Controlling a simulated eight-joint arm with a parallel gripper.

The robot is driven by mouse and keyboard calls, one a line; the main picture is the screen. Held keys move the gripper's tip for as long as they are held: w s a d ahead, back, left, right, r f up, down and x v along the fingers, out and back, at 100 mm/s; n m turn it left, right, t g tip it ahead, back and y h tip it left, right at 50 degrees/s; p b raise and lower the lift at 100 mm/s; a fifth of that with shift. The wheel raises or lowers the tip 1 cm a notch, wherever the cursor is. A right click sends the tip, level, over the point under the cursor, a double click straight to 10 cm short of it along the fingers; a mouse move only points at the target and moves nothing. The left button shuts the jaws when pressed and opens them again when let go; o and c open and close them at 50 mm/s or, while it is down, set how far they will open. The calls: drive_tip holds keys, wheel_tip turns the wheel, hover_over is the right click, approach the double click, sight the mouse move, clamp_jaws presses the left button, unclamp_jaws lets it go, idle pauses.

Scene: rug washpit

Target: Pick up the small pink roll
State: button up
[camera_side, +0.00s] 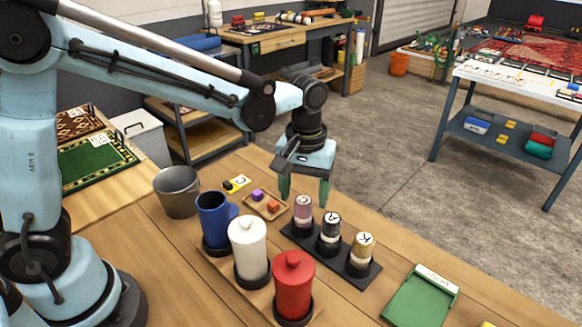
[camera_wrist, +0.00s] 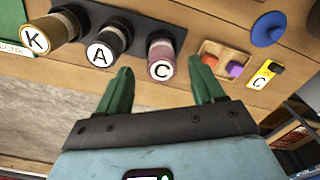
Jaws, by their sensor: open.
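The small pink roll (camera_side: 303,209) stands in a black rack (camera_side: 288,232), at the end nearest my gripper. In the wrist view the pink roll (camera_wrist: 160,58) shows its white round end marked C, just beyond the fingertips and between them in the picture. My gripper (camera_side: 304,190) points down with its green fingers apart and empty. In the wrist view my gripper (camera_wrist: 160,75) is open, and I see no contact with the roll. A black roll (camera_side: 330,232) marked A and a tan roll (camera_side: 361,252) marked K stand in the same rack.
A small wooden tray (camera_side: 250,203) with purple and orange blocks and a yellow C card (camera_side: 239,182) lie beside the rack. A blue mug (camera_side: 213,220), white canister (camera_side: 247,245), red canister (camera_side: 293,285) and metal bucket (camera_side: 176,192) stand left.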

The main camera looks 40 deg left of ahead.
sight(303, 201)
drive_tip(key=shift+a+f, duration=0.1)
drive_tip(key=shift+f, duration=1.9)
drive_tip(key=c, duration=1.1)
drive_tip(key=shift+r, duration=0.2)
